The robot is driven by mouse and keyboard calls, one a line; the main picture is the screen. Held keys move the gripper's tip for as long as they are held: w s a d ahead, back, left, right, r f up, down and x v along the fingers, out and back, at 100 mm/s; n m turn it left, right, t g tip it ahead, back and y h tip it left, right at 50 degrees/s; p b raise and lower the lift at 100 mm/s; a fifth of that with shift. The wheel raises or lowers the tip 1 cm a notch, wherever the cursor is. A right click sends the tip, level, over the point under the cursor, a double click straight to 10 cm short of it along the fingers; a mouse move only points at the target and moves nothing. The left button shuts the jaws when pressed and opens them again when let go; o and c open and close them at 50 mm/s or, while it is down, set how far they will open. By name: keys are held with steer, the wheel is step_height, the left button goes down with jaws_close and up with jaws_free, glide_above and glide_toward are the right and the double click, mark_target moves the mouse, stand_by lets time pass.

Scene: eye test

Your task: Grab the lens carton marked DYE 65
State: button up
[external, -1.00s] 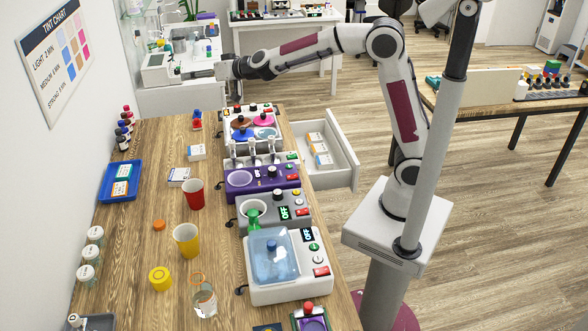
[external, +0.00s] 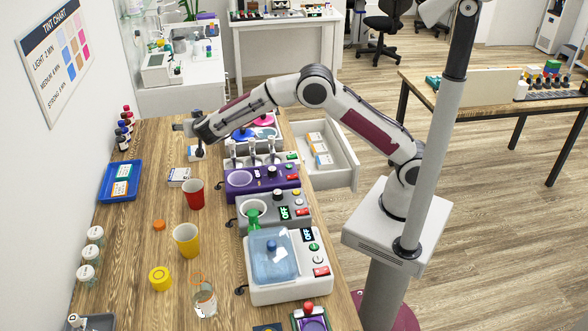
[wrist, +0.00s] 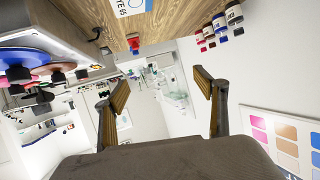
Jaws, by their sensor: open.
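A small white carton (wrist: 131,6) is cut off by the top edge of the wrist view. It has a blue mark and lettering ending in "E 65", which fits DYE 65. In the external view a white carton (external: 195,155), likely the same one, stands on the wooden counter, partly hidden by my wrist.
An open drawer (external: 346,165) also holds cartons. Small dark bottles (external: 123,137) stand by the wall. A red cup (external: 194,196) and a purple machine (external: 262,181) are nearer the camera.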

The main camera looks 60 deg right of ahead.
steer(key=shift+g+h, duration=0.7)
steer(key=f, duration=0.1)
steer(key=s+f, duration=0.1)
steer(key=f, duration=0.3)
steer(key=shift+s+a, duration=0.2)
steer(key=shift+s, duration=0.05)
steer(key=shift+f, duration=0.15)
steer(key=shift+f, duration=2.8)
steer(key=shift+f, duration=0.1)
steer(key=shift+f, duration=0.6)
steer(key=shift+x, duration=2.5)
steer(key=shift+r, duration=0.1)
steer(key=c, duration=1.3)
